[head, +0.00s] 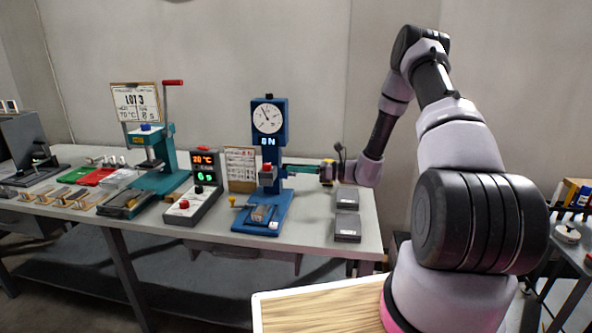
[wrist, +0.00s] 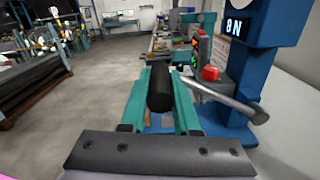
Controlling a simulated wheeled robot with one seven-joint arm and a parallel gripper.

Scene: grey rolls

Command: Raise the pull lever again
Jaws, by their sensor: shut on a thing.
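The pull lever is a metal rod (wrist: 225,95) running from the column side to a black cylindrical grip (wrist: 160,92). My gripper (wrist: 163,78) has its teal fingers either side of this grip and is shut on it. In the head view my gripper (head: 293,170) reaches in from the right at the column; the lever cannot be made out there.
A grey control box (head: 195,195) with red and green digits stands left of the tester. Two grey blocks (head: 347,227) lie right of it near the bench edge. A teal press (head: 160,160) with a red-handled lever stands farther left. A red knob (wrist: 211,73) is close beyond the lever rod.

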